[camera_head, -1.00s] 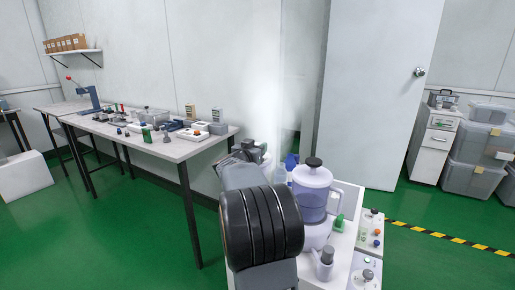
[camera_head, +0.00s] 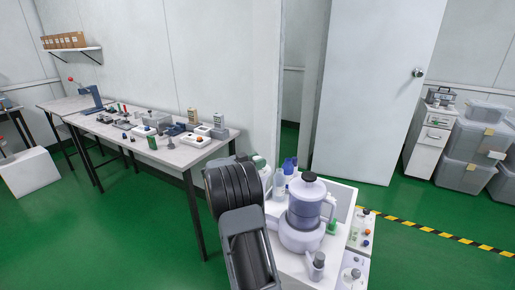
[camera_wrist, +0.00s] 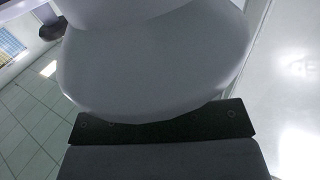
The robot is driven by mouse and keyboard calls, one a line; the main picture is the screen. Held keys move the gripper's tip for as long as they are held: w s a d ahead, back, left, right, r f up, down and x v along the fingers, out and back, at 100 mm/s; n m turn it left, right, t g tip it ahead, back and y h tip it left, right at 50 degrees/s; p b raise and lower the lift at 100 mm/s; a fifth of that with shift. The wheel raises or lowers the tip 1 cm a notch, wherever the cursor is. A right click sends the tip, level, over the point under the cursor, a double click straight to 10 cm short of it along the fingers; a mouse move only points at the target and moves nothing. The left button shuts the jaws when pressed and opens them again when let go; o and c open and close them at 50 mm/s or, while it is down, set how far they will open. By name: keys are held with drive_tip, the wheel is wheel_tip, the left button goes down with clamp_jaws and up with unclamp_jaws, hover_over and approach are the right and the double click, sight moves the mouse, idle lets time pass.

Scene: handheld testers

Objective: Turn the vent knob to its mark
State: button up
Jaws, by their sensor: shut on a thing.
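In the wrist view a large pale grey rounded thing (camera_wrist: 150,65) fills the middle, very close; it seems to be the vent knob, but its mark does not show. My gripper (camera_wrist: 160,125) shows as a dark strip and a grey block at the bottom edge, against the rounded thing's lower side, and is shut on it. In the head view my own arm, with its black ribbed part, hides the gripper and what it holds.
A white cart (camera_head: 345,195) right of my arm carries a jug-like vessel (camera_head: 305,205) and small bottles. A long table (camera_head: 160,152) with small devices stands left. A white door (camera_head: 375,90) stands behind. Grey bins (camera_head: 470,150) are far right. Green floor between is clear.

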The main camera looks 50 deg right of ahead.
drive_tip(key=shift+r+m+g+y+p, duration=0.1)
drive_tip(key=shift+m+g+y+p, duration=0.8)
drive_tip(key=shift+m+g+p, duration=1.15)
drive_tip(key=shift+g+y, duration=0.3)
drive_tip(key=shift+g, duration=0.45)
drive_tip(key=o, duration=0.9)
drive_tip(key=p+v, duration=0.1)
drive_tip(key=v, duration=1.2)
drive_tip(key=shift+w+a, duration=0.25)
drive_tip(key=shift+a, duration=0.1)
